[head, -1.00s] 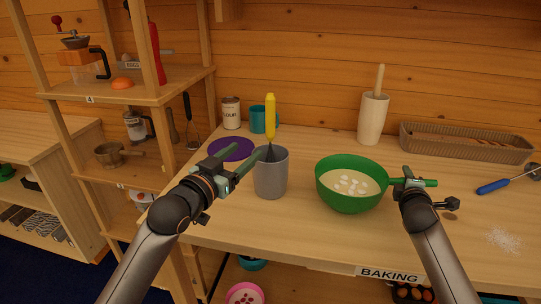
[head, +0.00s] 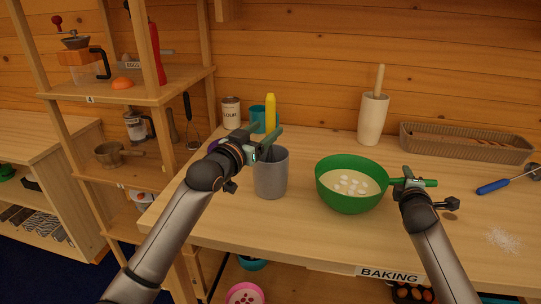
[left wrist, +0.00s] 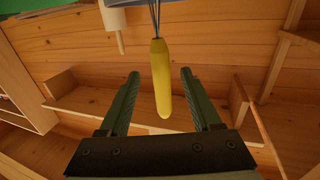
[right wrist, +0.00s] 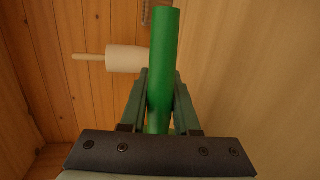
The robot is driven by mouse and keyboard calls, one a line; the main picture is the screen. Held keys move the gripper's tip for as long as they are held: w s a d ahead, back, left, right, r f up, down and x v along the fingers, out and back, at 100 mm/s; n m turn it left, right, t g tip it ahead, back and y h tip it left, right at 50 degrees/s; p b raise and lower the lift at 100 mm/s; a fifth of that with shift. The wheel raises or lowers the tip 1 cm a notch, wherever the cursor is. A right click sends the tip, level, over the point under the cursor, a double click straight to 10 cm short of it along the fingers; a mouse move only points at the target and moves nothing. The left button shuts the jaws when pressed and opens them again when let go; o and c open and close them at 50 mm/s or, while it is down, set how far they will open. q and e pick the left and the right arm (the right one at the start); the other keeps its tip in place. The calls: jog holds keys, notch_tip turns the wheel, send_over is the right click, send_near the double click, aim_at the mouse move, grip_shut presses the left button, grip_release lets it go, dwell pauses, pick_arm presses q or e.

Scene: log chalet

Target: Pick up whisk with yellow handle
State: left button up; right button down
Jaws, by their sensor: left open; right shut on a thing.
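The whisk's yellow handle (head: 270,113) stands upright out of a grey cup (head: 271,178) on the table; its wires go down into the cup. My left gripper (head: 266,141) is open at the handle's lower part, in front of it in the head view. In the left wrist view the yellow handle (left wrist: 161,80) lies between the open fingers, touching neither. My right gripper (head: 412,183) is shut on the green handle of a green bowl (head: 352,207). That green handle (right wrist: 163,70) shows between its fingers in the right wrist view.
The green bowl holds a pale mix with white lumps. Behind stand a flour can (head: 231,113), a teal mug (head: 257,118) and a white holder (head: 372,120) with a rolling pin. A woven tray (head: 465,145) and a blue-handled tool (head: 493,187) lie at the right.

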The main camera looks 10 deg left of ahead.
aim_at(268, 127)
pick_arm(q)
jog(key=shift+x, duration=1.85)
jog(key=shift+r, duration=0.1)
jog(key=shift+c, duration=0.3)
grip_shut()
